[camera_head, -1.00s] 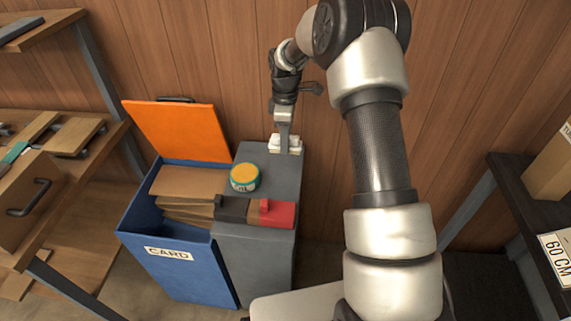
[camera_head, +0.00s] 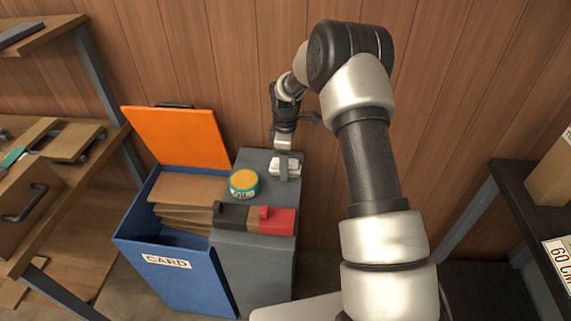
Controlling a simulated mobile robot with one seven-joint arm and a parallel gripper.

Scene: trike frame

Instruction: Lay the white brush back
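The white brush (camera_head: 293,168) is a small pale block at the back right of the grey cabinet's top (camera_head: 262,166). My gripper (camera_head: 284,170) points down over it, with one finger in front of the brush's near side. The brush has moved along with the gripper, so the gripper appears shut on it. The far finger is hidden. Whether the brush's underside touches the top cannot be told.
A yellow-topped teal tin (camera_head: 243,184) stands left of the brush. Black (camera_head: 230,215), brown and red (camera_head: 279,221) blocks line the cabinet's front. A blue card bin (camera_head: 170,275) with an orange lid (camera_head: 178,136) stands left. A wooden wall is behind.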

